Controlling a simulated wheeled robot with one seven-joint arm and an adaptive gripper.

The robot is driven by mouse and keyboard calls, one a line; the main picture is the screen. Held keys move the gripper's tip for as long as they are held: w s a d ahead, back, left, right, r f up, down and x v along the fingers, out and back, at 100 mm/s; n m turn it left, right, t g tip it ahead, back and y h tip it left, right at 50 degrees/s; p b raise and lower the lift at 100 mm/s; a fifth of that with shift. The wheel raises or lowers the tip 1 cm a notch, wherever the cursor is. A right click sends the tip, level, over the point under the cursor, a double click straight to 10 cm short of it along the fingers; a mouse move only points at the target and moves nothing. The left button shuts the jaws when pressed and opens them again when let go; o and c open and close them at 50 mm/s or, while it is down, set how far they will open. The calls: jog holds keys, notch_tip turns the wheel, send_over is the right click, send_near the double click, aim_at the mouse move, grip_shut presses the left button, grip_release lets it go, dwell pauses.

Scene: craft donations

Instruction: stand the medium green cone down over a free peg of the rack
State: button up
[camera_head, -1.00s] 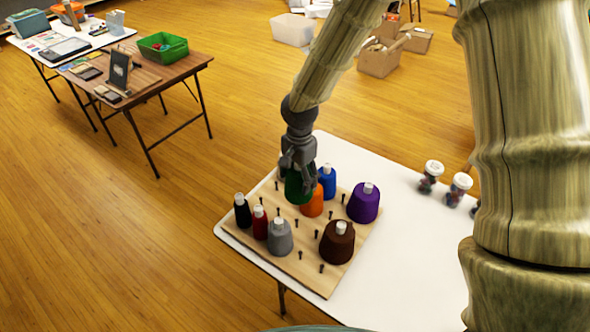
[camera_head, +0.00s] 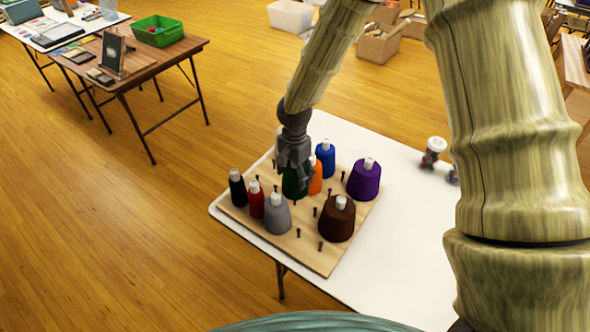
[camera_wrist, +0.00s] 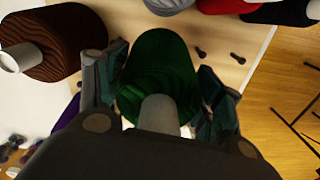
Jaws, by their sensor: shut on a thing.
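The green cone (camera_head: 294,186) is a dark green yarn cone with a pale tip, held by my gripper (camera_head: 294,170) over the rack. In the wrist view the green cone (camera_wrist: 158,70) sits between the two fingers of my gripper (camera_wrist: 160,98), pale tip toward the camera. The rack (camera_head: 322,262) is a light wooden board with short dark pegs on a white table. Several free pegs show, such as a peg (camera_head: 320,246) at the front and a peg (camera_wrist: 237,58) beside the cone in the wrist view. I cannot tell whether the green cone's base touches the board.
On the rack stand black (camera_head: 237,190), red (camera_head: 255,203), grey (camera_head: 277,216), brown (camera_head: 335,222), purple (camera_head: 364,182), blue (camera_head: 325,158) and orange (camera_head: 315,180) cones. The orange one is close behind the green cone. Jars (camera_head: 433,153) stand at the right; the white table's right part is mostly clear.

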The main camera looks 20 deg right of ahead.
jog(key=shift+s+f, duration=0.25)
jog(key=shift+f, duration=0.05)
jog(key=shift+w+f, duration=0.1)
jog(key=shift+w, duration=0.05)
jog(key=shift+a, duration=0.1)
jog(key=shift+s+f, duration=0.1)
jog(key=shift+s, duration=0.1)
dwell(0.4)
jog(key=shift+f+b, duration=1.5)
jog(key=shift+f, duration=1.2)
jog(key=shift+f, duration=0.25)
jog(key=o, duration=1.2)
